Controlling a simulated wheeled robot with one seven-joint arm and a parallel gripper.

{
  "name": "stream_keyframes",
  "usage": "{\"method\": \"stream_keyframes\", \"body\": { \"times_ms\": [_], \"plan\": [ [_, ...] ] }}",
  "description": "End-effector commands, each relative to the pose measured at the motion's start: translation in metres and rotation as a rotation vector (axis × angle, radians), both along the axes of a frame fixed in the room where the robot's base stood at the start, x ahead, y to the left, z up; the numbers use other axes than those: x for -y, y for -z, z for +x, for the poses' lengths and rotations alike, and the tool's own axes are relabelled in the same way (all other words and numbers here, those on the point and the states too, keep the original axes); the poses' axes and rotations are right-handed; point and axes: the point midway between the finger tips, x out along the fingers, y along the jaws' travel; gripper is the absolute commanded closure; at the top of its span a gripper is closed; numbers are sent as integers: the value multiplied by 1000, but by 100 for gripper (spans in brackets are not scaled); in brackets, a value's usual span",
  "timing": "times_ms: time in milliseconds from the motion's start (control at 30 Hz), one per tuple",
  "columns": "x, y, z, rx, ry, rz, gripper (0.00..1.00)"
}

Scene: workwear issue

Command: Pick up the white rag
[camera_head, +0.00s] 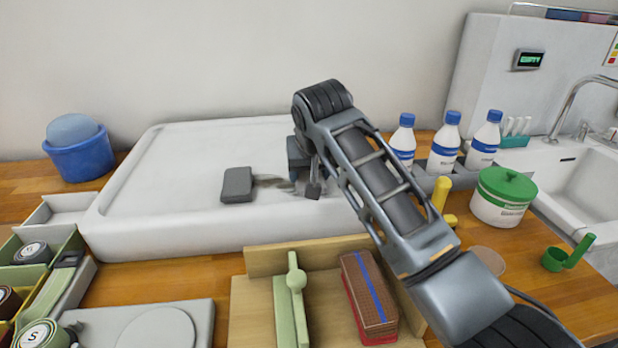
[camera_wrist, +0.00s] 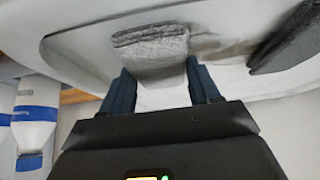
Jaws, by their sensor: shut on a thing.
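The white rag (camera_wrist: 150,40) looks like a folded, light grey-white cloth in the wrist view. It sits between the two blue fingers of my gripper (camera_wrist: 162,86), which is shut on it. In the head view my gripper (camera_head: 305,172) is low over the white tray-like basin (camera_head: 180,165), and I cannot make out the rag behind it. I cannot tell whether the rag still touches the basin floor. A dark grey folded cloth or pad (camera_head: 237,185) lies in the basin left of my gripper; it also shows at the right of the wrist view (camera_wrist: 288,40).
A dark smear (camera_head: 270,182) marks the basin floor. Several white bottles with blue caps (camera_head: 444,145) stand right of my arm. A green-lidded tub (camera_head: 502,197) is near the sink (camera_head: 585,180). A blue bucket (camera_head: 80,158) is at left.

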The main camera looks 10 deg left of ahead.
Motion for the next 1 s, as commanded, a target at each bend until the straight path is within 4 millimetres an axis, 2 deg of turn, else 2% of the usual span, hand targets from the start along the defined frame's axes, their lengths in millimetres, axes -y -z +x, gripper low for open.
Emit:
{"method": "stream_keyframes", "body": {
  "times_ms": [100, 433, 567, 733, 1000],
  "plan": [
    [0, 0, 0, 1, 0, 0, 69],
    [0, -5, 0, 1, 0, 0, 70],
    [0, -18, 1, 4, -1, 2, 70],
    [1, -44, 1, 4, 1, 3, 70],
    [63, -77, -6, 3, 3, 3, 70]
  ]
}}
